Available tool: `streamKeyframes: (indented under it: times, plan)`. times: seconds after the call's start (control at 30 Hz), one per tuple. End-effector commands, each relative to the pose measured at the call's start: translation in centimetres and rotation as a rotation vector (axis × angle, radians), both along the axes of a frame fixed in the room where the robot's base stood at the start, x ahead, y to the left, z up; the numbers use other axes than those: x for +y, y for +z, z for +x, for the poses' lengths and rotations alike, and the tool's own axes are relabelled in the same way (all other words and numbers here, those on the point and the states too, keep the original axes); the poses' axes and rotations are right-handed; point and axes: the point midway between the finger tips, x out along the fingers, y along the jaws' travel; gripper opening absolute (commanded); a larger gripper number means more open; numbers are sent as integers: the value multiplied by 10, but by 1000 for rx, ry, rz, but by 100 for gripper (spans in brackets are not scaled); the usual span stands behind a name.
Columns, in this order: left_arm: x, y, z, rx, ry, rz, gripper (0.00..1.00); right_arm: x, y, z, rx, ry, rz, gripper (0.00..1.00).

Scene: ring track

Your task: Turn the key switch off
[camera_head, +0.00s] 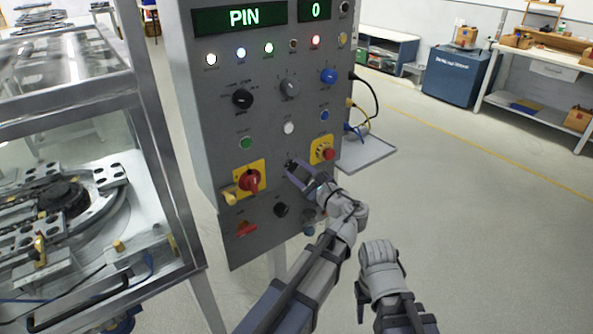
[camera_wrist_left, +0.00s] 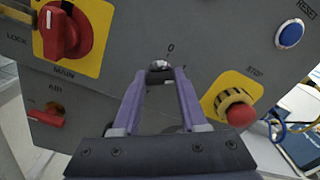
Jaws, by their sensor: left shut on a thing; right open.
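The key switch (camera_wrist_left: 160,72) is a small dark and silver piece on the grey control panel (camera_head: 226,121), just below a "0" mark. My left gripper (camera_head: 293,171) reaches the panel's lower middle. In the left wrist view its two purple fingers (camera_wrist_left: 160,82) close in on the key from both sides and are shut on it. The fingers partly hide the key, and I cannot tell its exact angle. My right gripper (camera_head: 361,303) hangs low beside the left arm, away from the panel and open; its tips are hard to make out.
A red main switch (camera_head: 250,181) on a yellow plate is left of the key, and a red stop button (camera_head: 325,152) is right. Knobs and lamps sit above. A glass-sided machine (camera_head: 75,170) stands left. The floor at right is clear.

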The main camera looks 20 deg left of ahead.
Motion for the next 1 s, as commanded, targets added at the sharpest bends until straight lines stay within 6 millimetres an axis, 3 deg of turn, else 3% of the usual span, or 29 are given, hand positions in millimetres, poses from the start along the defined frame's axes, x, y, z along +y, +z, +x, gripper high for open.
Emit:
streamKeyframes:
  times: [0.47,1.0]
  plan:
    - [0,0,0,-71,1,-56,0,0,0,0,0,0,0,50]
    - [0,0,0,-450,1,-352,0,0,0,0,0,0,0,50]
